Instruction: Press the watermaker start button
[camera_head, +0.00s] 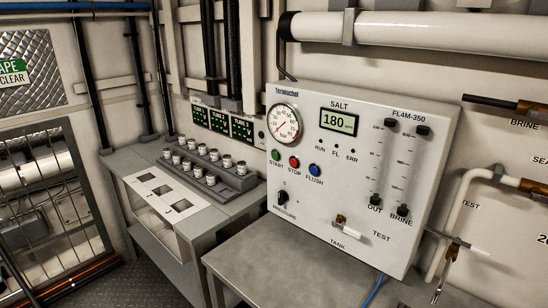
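The watermaker panel (340,215) is a white box on the wall in the head view, above a grey bench. The green start button (276,155) is at the panel's left, with the label START under it. The red stop button (294,162) and the blue flush button (315,170) are to its right. A round gauge (284,124) is above the buttons. A green display (339,121) under the word SALT reads 180. Neither of my grippers is in view, and nothing covers the start button.
A grey bench (260,262) stands below the panel. To the left, a lower bench holds a rack (220,178) of several small jars and a white card (165,192) with cutouts. A black knob (282,196) and a tank lever (341,219) stick out from the panel.

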